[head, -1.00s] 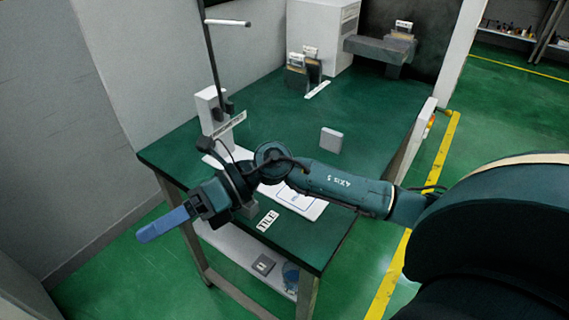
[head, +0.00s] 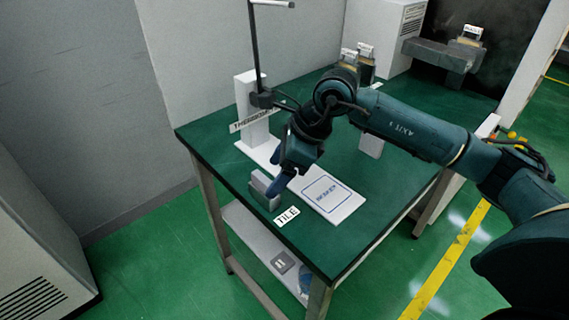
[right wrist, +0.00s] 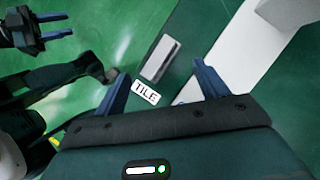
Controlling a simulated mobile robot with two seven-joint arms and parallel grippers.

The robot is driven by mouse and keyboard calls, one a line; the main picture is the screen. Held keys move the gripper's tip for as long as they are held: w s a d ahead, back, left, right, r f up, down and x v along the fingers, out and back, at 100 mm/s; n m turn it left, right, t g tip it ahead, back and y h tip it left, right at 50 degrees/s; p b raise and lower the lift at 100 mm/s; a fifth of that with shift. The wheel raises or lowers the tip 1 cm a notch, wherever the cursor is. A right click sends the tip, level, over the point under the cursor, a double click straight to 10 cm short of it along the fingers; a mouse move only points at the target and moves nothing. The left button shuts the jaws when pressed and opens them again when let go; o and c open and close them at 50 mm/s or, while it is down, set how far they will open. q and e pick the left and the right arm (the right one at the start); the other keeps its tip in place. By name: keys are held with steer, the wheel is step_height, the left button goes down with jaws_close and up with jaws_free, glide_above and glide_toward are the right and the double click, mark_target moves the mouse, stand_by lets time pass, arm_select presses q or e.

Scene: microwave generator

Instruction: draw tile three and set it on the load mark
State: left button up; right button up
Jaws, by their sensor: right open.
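A grey block (head: 262,190) stands at the table's near left edge, behind a white TILE label (head: 287,215). In the right wrist view the block (right wrist: 160,57) has a lighter strip along it; I cannot read any tile number. A blue outlined square (head: 326,193), the likely load mark, lies on a white plate (head: 350,207) right of the block, with nothing on it. My right gripper (head: 277,185) points down above the block, partly covering it; its fingers (right wrist: 160,70) are apart and empty. My left gripper (right wrist: 55,26) shows at upper left in the wrist view, fingers apart and empty.
A thermometer stand (head: 250,105) with a tall dark pole rises behind my right gripper. A pale box (head: 371,145) stands under my right arm. Small labelled items (head: 358,62) stand at the back. The green table (head: 345,240) is clear near its front corner.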

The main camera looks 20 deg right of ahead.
mark_target(270, 180)
steer(key=b+x, duration=0.3)
steer(key=x, duration=0.1)
steer(key=shift+a+f, duration=0.1)
steer(key=shift+f, duration=0.2)
arm_select(q)
steer(key=shift+s+f+n+t+b, duration=0.15)
steer(key=shift+f+n+t+b, duration=0.25)
steer(key=shift+f, duration=0.35)
arm_select(e)
steer(key=shift+w+a+f, duration=0.2)
steer(key=shift+a+f, duration=0.15)
steer(key=shift+f, duration=0.15)
arm_select(q)
steer(key=shift+s, duration=0.1)
arm_select(e)
steer(key=shift+c, duration=0.4)
steer(key=c, duration=0.6)
steer(key=shift+c, duration=1.4)
arm_select(q)
steer(key=shift+w, duration=0.2)
arm_select(e)
steer(key=shift+s+f, duration=0.1)
